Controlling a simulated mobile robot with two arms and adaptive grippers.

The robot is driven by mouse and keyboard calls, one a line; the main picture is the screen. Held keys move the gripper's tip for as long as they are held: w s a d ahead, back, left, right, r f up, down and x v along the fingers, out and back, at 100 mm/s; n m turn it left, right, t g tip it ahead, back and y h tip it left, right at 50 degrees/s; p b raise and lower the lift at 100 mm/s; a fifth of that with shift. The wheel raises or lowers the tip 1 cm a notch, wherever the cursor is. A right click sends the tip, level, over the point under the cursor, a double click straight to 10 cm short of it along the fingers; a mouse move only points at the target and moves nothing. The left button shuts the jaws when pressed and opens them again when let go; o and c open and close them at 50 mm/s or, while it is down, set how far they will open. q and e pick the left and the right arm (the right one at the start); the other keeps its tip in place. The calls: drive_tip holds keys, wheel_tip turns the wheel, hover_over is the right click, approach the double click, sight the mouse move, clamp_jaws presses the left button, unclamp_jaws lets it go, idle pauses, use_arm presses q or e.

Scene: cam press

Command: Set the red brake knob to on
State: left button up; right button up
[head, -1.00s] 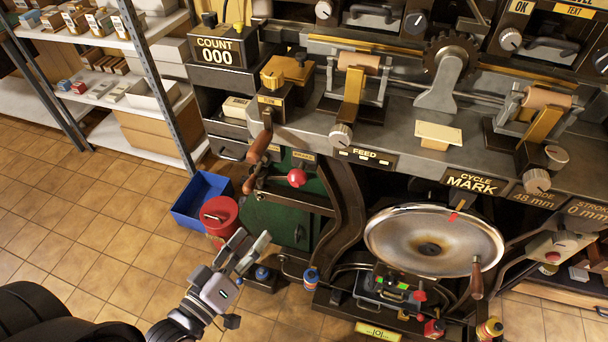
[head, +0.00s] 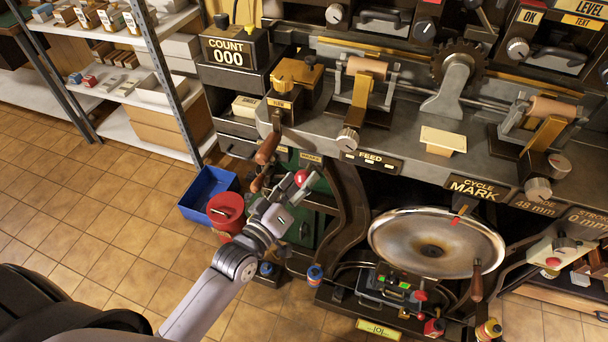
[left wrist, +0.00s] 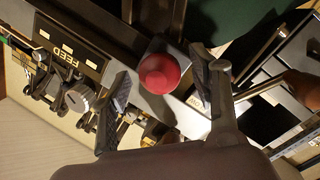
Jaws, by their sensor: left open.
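The red brake knob (head: 301,178) is a round ball on the front of the machine, below the bench edge. My left gripper (head: 291,187) is open and reaches up to the knob, one finger on each side. I cannot tell whether either finger touches it. The knob's shaft is hidden. My right gripper is not in view.
A wooden-handled lever (head: 268,147) hangs just left of the knob. A blue bin (head: 205,194) and red can (head: 226,210) stand on the floor to the left. The big metal handwheel (head: 400,240) is to the right. Tiled floor is free at lower left.

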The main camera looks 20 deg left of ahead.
use_arm(q)
drive_tip(key=shift+x, duration=0.9)
clamp_jaws()
